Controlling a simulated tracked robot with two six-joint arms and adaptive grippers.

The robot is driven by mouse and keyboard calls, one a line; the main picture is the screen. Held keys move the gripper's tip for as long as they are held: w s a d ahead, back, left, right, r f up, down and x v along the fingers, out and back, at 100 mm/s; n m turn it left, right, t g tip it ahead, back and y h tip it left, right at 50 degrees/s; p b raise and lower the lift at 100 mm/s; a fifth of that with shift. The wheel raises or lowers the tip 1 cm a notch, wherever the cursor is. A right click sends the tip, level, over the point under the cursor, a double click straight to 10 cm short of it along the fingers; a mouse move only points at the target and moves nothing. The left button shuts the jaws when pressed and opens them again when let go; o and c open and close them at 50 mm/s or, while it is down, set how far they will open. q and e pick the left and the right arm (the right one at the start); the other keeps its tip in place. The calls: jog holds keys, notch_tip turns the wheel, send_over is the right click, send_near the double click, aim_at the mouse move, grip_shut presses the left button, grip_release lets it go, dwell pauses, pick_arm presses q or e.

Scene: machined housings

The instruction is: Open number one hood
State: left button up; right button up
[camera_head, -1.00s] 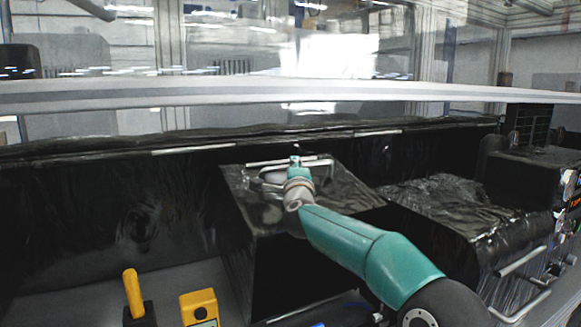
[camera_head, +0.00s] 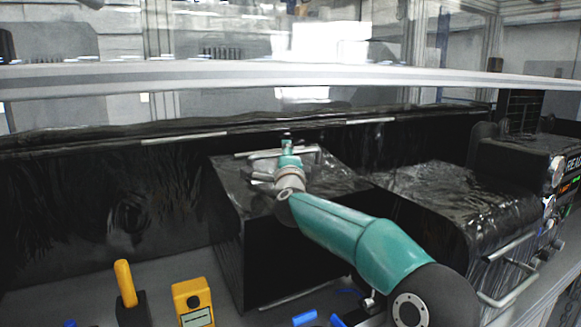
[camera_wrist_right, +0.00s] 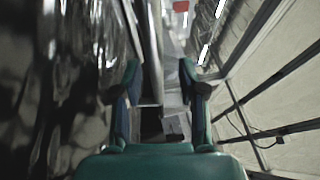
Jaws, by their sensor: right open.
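A black, glossy hood-like housing (camera_head: 340,178) stands in the middle of the head view, with a silver bar handle (camera_head: 309,150) along its top. My right gripper (camera_head: 287,143) is at the handle, reaching in from the lower right; whether it touches the handle is unclear. In the right wrist view, the two fingers of this gripper (camera_wrist_right: 160,85) are apart, with a pale grey strip running between and beyond them. A second black housing (camera_head: 450,195) is at right, with a silver handle (camera_head: 508,262) on its front. I see no number on either. My left gripper is not in view.
A yellow handheld device (camera_head: 193,303) and a yellow-handled tool (camera_head: 124,284) are at the lower left. Small blue pieces (camera_head: 304,319) lie at the bottom. A grey rail (camera_head: 250,76) crosses the back. Stacked dark equipment (camera_head: 525,160) stands at the far right.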

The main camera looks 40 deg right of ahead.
jog(key=v, duration=1.1)
jog(key=shift+s+a+f, duration=0.1)
jog(key=shift+s+a, duration=0.15)
jog(key=shift+s, duration=0.05)
